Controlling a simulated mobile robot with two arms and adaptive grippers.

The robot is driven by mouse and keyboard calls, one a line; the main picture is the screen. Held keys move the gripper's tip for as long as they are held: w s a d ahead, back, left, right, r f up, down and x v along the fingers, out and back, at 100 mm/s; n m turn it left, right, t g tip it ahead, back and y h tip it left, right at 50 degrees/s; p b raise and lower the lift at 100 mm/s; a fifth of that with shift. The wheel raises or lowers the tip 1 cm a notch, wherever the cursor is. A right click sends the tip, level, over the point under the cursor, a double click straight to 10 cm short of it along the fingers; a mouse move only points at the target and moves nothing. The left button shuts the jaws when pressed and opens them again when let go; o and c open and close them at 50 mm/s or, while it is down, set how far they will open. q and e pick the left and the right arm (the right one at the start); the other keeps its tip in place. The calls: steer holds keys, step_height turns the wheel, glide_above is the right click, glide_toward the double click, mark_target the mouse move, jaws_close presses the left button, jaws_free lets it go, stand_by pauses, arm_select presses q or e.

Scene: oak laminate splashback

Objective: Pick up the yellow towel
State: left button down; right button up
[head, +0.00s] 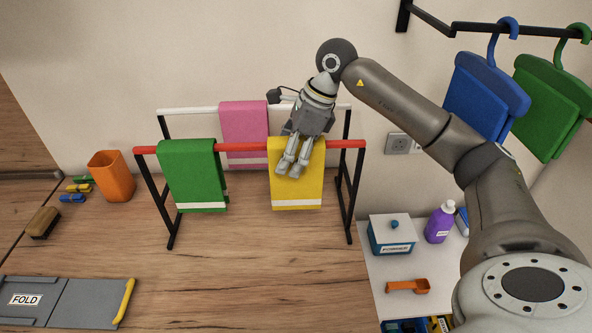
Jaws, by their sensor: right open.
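The yellow towel (299,190) hangs over the front red bar of a drying rack (272,147), at the bar's right part. It has a white stripe near its lower edge. My right gripper (289,171) is at the upper front of the towel, fingers pointing down, and covers part of its top edge. The jaws are open. I cannot tell whether the fingers touch the cloth. My left gripper is not in view.
A green towel (193,176) hangs left on the same bar, and a pink towel (244,124) on the white bar behind. An orange cup (111,176), a brush (43,223) and a grey folding board (70,301) are at left. A white shelf (386,270) is at right.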

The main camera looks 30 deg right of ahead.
steer(key=shift+f+b, duration=0.25)
steer(key=shift+b, duration=0.05)
stand_by(0.5)
steer(key=c, duration=1.5)
steer(key=shift+r, duration=0.15)
